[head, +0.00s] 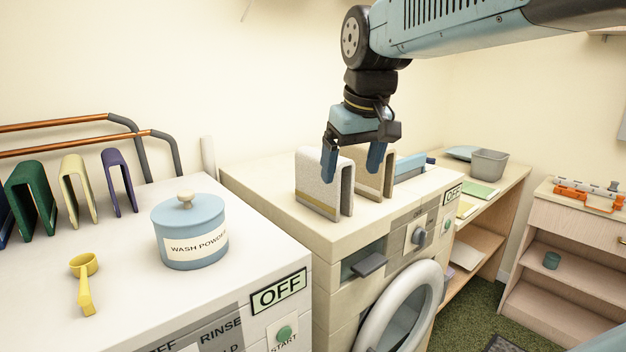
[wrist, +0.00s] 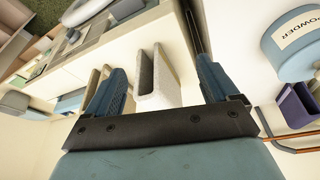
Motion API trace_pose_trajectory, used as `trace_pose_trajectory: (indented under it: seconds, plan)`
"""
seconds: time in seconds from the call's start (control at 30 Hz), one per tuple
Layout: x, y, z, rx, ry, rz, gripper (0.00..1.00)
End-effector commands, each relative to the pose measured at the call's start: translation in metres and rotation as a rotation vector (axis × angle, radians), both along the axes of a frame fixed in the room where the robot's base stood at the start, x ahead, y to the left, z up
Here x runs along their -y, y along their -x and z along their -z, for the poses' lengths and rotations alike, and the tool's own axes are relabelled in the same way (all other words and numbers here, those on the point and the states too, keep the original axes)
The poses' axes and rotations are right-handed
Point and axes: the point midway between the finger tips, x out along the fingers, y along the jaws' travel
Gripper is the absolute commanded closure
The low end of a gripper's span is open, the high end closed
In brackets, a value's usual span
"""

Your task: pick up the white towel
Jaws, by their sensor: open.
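The white towel (head: 318,185) stands folded in an upside-down U on top of the cream washing machine (head: 345,238). It has a tan stripe near its lower edge. A beige towel (head: 371,178) stands just behind it to the right. My gripper (head: 352,160) is open above the machine, fingers pointing down, one overlapping the white towel and the other the beige one in the head view. In the wrist view the white towel (wrist: 172,82) shows between my open fingers, with the beige towel (wrist: 97,78) by the left finger. I cannot tell whether either finger touches cloth.
A blue wash powder jar (head: 190,235) and yellow scoop (head: 84,280) stand on the left machine. Green, yellow and purple folded towels (head: 118,182) are behind them. A blue item (head: 411,166) lies right of the beige towel. A grey bin (head: 489,164) stands on the shelf beyond.

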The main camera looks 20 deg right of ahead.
Motion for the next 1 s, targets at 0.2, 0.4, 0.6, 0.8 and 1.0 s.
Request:
trace_pose_trajectory:
  seconds: [0.2, 0.4, 0.6, 0.8, 1.0]
  plan:
    - [0.0, -0.059, -0.043, -0.126, 0.025, -0.097, 0.13]
    - [-0.001, -0.108, -0.07, -0.23, 0.038, -0.182, 0.13]
    - [-0.001, -0.137, -0.083, -0.295, 0.042, -0.236, 0.13]
    - [-0.001, -0.145, -0.08, -0.317, 0.044, -0.254, 0.13]
    - [-0.001, -0.145, -0.048, -0.319, 0.043, -0.254, 0.13]
